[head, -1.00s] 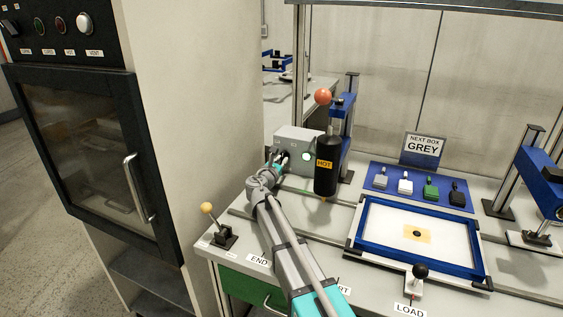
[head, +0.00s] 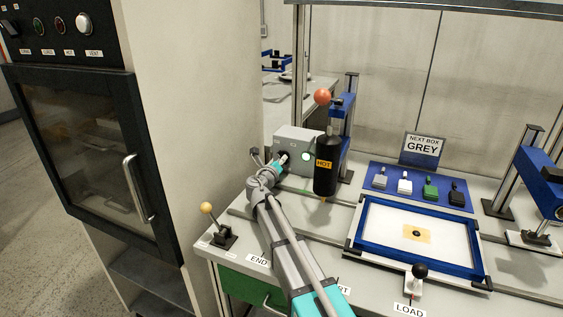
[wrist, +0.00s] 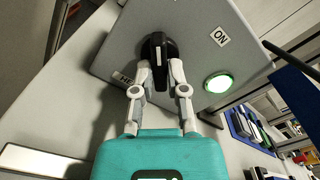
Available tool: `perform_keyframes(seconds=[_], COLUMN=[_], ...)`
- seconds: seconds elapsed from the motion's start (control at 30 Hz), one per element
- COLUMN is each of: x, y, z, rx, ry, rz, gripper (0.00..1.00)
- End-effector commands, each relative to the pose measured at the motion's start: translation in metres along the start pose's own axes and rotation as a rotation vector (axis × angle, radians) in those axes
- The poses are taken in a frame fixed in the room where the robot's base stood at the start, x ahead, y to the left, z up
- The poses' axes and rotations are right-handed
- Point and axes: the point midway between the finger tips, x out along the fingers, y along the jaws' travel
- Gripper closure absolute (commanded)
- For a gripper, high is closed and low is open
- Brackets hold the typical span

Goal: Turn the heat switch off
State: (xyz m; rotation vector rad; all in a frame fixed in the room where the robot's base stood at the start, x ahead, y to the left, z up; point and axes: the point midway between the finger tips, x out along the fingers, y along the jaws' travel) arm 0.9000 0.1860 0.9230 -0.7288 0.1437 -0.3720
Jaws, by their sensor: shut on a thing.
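The heat switch is a black knob (wrist: 158,48) with a white line, on the front of a grey box (head: 298,138). My gripper (wrist: 160,72) is shut on the knob, a finger on each side. In the wrist view the white line runs nearly straight up and down the picture, and the ON label (wrist: 220,37) is to the knob's upper right. A green lamp (wrist: 219,82) on the box is lit. A label at the lower left is partly hidden by a finger. In the head view my gripper (head: 283,159) hides most of the knob.
A lever with a yellow ball (head: 207,208) is at the bench's left front. A blue-framed tray (head: 373,270) lies to the right. A tall oven cabinet (head: 90,160) stands at the left.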

Motion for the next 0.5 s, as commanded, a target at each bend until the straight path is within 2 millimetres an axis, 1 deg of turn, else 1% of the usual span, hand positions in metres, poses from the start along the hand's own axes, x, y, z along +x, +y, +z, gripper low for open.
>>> perform_keyframes(seconds=[0.2, 0.5], x=[-0.0003, -0.0004], y=[-0.0007, -0.0007], z=[-0.0011, -0.0011], rx=[-0.055, -0.064], ry=[0.002, 0.002], rz=[-0.001, -0.001], gripper=[1.00, 1.00])
